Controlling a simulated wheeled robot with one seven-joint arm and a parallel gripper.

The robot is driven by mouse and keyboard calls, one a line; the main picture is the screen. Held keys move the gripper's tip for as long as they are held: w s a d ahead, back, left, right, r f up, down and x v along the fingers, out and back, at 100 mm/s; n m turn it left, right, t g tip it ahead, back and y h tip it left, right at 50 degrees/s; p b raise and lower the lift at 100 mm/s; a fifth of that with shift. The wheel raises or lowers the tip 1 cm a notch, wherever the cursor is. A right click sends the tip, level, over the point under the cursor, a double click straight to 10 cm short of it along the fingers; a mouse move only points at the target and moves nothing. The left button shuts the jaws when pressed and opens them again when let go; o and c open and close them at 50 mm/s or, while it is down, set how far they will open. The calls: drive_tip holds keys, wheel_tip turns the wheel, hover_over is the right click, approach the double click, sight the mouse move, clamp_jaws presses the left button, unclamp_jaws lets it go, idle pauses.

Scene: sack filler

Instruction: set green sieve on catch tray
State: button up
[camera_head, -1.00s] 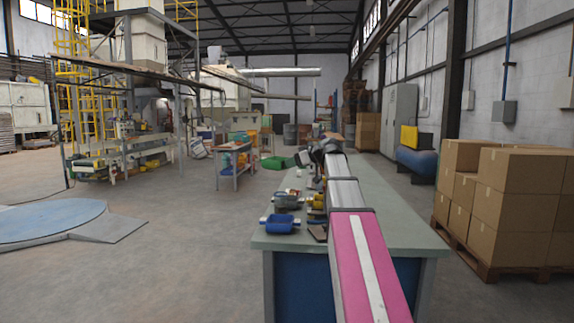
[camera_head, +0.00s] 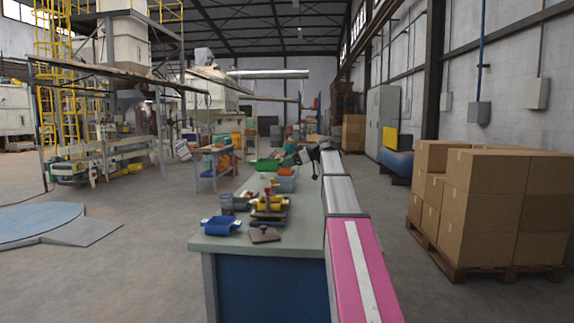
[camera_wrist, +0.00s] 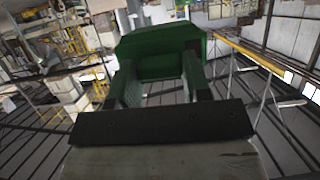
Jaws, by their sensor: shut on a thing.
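The green sieve (camera_head: 267,165) is held out in front of my arm, over or behind the far part of the workbench; its height above the bench is hard to tell. In the wrist view the green sieve (camera_wrist: 158,48) sits between the two fingers of my gripper (camera_wrist: 162,82), which is shut on it.
The bench top (camera_head: 295,215) is crowded on its left with a grey container (camera_head: 226,203), yellow and brown items (camera_head: 270,206) and a grey-blue bin (camera_head: 285,183). A flat brown piece (camera_head: 265,235) lies near the front. Stacked cartons (camera_head: 485,205) stand on a pallet at right.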

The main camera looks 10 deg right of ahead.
wheel_tip(320, 180, down, 12)
drive_tip(key=shift+d+f, duration=0.2)
drive_tip(key=shift+d, duration=0.05)
idle(1.1)
drive_tip(key=shift+f, duration=0.7)
idle(1.9)
drive_tip(key=o, duration=1.4)
drive_tip(key=shift+r, duration=0.15)
drive_tip(key=shift+r, duration=3.85)
